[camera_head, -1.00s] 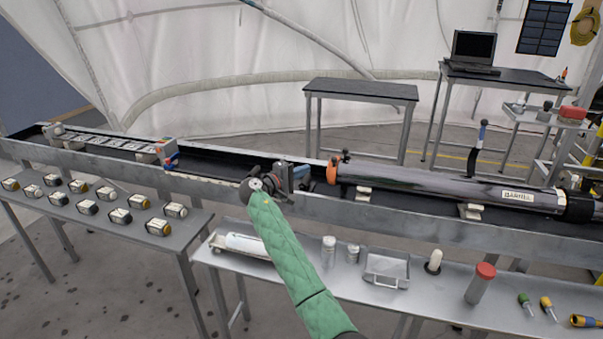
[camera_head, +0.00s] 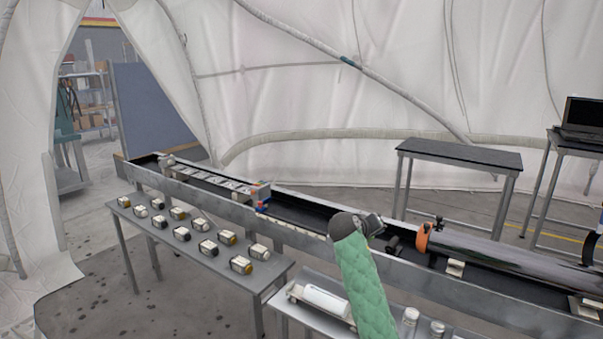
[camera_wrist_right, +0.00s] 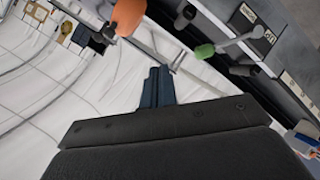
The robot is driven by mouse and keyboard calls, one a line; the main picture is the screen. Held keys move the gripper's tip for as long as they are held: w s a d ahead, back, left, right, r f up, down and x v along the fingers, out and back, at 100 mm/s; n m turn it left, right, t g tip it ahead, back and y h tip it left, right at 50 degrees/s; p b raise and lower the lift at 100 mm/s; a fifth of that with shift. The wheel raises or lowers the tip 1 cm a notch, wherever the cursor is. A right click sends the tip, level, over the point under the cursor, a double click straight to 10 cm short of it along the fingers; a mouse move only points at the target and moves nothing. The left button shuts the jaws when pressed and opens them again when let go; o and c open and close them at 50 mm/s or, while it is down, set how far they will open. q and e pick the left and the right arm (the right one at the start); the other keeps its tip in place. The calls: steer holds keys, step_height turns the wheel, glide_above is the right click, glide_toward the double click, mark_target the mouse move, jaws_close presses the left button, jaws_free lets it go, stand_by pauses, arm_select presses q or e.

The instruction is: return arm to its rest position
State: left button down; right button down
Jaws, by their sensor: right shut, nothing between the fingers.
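My right arm, in a green quilted sleeve, comes in from the bottom of the head view. Its dark gripper (camera_head: 372,225) is over the long trough, left of the orange-ringed end of the big tube; its fingertips are hard to make out there. In the right wrist view the two slim dark fingers (camera_wrist_right: 157,86) are together with nothing between them. The long dark tube (camera_head: 490,251) lies in the trough at the right. My left gripper is not in view.
The metal trough (camera_head: 318,238) runs across the scene. A table with several small jars (camera_head: 182,234) stands at front left; a bench with a white cylinder (camera_head: 326,300) stands in front of the trough. An empty dark-topped table (camera_head: 460,156) stands behind. White tent walls surround.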

steer(key=s+a+f+n+g+y, duration=0.1)
steer(key=s+a+f+y, duration=0.35)
steer(key=s+f, duration=0.65)
steer(key=s+a+f+y, duration=0.45)
steer(key=s+f, duration=0.35)
steer(key=s, duration=0.5)
steer(key=s+f+g, duration=0.2)
steer(key=s+f, duration=0.5)
steer(key=s, duration=0.5)
steer(key=s+d+f+g+y, duration=0.1)
steer(key=s+f+g, duration=0.1)
steer(key=s+f, duration=0.6)
steer(key=s+f+g, duration=0.2)
steer(key=s+f, duration=0.6)
steer(key=s, duration=0.9)
steer(key=shift+d+g, duration=0.15)
steer(key=shift+g, duration=0.25)
steer(key=shift+s+d, duration=0.1)
steer(key=shift+d, duration=0.05)
